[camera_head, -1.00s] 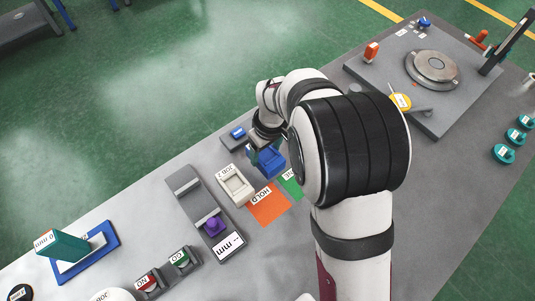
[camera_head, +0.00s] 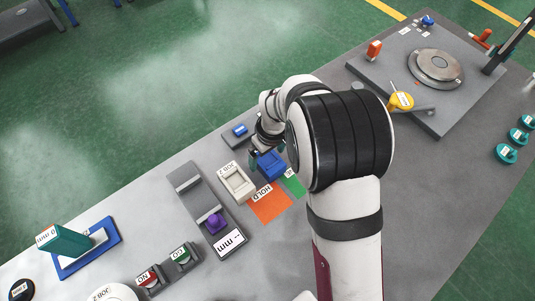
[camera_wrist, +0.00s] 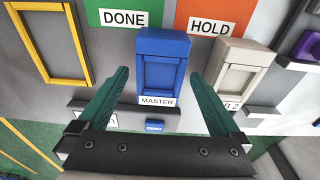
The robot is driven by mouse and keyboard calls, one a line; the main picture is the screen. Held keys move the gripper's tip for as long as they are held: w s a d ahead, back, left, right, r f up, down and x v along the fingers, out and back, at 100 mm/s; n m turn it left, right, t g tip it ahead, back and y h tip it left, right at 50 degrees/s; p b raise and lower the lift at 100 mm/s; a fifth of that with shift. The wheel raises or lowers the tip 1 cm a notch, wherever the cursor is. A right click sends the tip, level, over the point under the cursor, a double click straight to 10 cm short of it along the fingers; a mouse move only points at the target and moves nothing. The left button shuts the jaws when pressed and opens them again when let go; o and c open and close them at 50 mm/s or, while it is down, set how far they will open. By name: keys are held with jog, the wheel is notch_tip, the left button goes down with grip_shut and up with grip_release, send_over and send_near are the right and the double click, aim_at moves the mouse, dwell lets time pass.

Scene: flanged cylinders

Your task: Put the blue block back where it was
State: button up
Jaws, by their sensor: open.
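The blue block (camera_wrist: 164,62), with a recessed face and a MASTER label at its near edge, stands on the grey bench. In the head view the blue block (camera_head: 271,165) is partly covered by my arm. My gripper (camera_wrist: 160,74) is open, with one teal finger to each side of the block and a visible gap on both sides. The gripper (camera_head: 266,148) is mostly hidden by my wrist in the head view. The green DONE card (camera_wrist: 124,14) and orange HOLD card (camera_wrist: 209,16) lie beyond the block.
A pale block labelled JOB 2 (camera_wrist: 240,72) stands close right of the blue block. A yellow frame (camera_wrist: 46,42) is at left in the wrist view. A small blue ZERO button (camera_wrist: 155,126) is near the gripper's palm. A grey rail with a purple knob (camera_head: 215,222) lies left in the head view.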

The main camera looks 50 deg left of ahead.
aim_at(271, 163)
notch_tip(271, 163, up, 11)
jog(key=d, duration=0.1)
jog(key=w+d+r+m, duration=0.2)
jog(key=d+r+m, duration=0.1)
jog(key=d, duration=0.3)
jog(key=w+d+r+m, duration=0.3)
jog(key=d, duration=0.4)
jog(key=s+d+r+m, duration=0.2)
jog(key=d+m, duration=0.3)
jog(key=d, duration=0.4)
jog(key=s+d+r+m, duration=0.1)
jog(key=s+d+m, duration=0.2)
jog(key=d+m, duration=0.45)
jog(key=s+d+f+m, duration=0.1)
jog(key=s+d+m, duration=0.4)
jog(key=s+d, duration=0.2)
jog(key=shift+f, duration=0.15)
jog(key=shift+s, duration=0.1)
